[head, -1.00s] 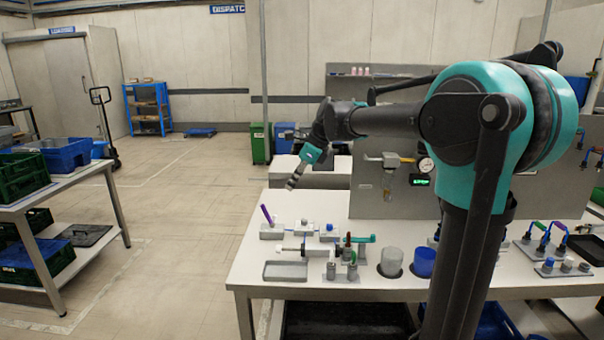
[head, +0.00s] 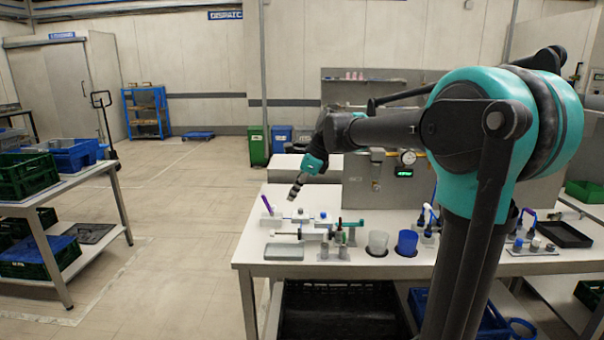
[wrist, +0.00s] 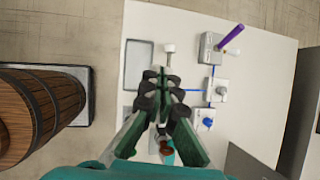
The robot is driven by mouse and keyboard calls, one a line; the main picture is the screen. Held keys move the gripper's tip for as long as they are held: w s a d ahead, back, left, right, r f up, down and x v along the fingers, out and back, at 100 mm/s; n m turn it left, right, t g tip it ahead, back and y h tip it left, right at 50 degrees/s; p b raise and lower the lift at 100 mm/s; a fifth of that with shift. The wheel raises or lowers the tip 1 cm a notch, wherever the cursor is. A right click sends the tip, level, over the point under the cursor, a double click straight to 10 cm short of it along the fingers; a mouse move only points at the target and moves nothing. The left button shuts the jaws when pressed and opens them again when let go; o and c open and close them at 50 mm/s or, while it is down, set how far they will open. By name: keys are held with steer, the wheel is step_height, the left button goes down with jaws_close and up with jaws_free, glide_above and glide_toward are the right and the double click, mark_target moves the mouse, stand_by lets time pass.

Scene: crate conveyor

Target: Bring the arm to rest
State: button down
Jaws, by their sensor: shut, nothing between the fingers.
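My gripper (head: 292,196) points down at a slant above the far left part of the white workbench (head: 262,228), near the purple stick (head: 267,204) in the head view. In the wrist view its fingers (wrist: 162,80) are together with nothing between them. Below them in that view lie a grey tray (wrist: 138,66) and small grey blocks (wrist: 209,48) on the bench top. The fingers cover part of the bench fittings. My arm reaches out from the right, bent at the elbow.
A clear cup (head: 378,243) and a blue cup (head: 407,242) stand on the bench. A grey panel with a gauge (head: 407,157) rises behind. A crate table (head: 62,187) stands left; the floor between is open.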

steer(key=s+d+f+n+t+h, duration=0.2)
steer(key=s+d+f+n+h, duration=0.3)
steer(key=s+d+f+n, duration=1.4)
steer(key=s+d+f, duration=0.2)
steer(key=s+f, duration=0.4)
steer(key=shift+d, duration=0.35)
